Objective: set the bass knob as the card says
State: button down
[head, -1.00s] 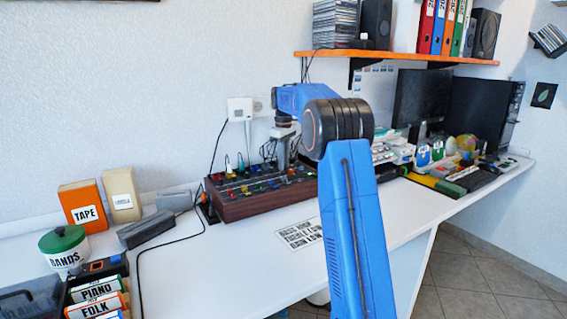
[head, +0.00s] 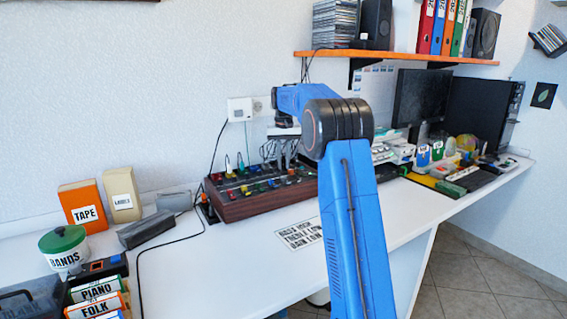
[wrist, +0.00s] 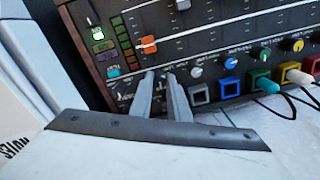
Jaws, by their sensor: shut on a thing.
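The mixer (head: 258,197), a dark wood-sided console, stands on the white desk against the wall. My gripper (wrist: 161,76) is at the lower part of its panel in the wrist view. Its two fingers are close together, shut on a small knob that their tips mostly hide. To the right in the same row are a white knob (wrist: 196,71), a blue knob (wrist: 231,62), a green knob (wrist: 264,55) and a yellow knob (wrist: 298,45). The panel labels are too small to read. The card (head: 300,234) lies flat in front of the mixer; its printed lines are hard to read.
Coloured jacks with cables (wrist: 290,110) line the panel's edge at the right. An orange slider cap (wrist: 147,44) is just above my fingertips. A grey box (head: 146,229) and a black cable lie left of the mixer. The desk around the card is clear.

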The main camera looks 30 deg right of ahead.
aim_at(284, 165)
jog(key=m, duration=0.4)
jog(key=shift+m, duration=0.3)
jog(key=m, duration=0.9)
jog(key=shift+m, duration=1.8)
jog(key=c, duration=1.7)
grip_release()
jog(key=shift+o, duration=0.2)
jog(key=shift+r, duration=0.1)
notch_tip(284, 165, up, 17)
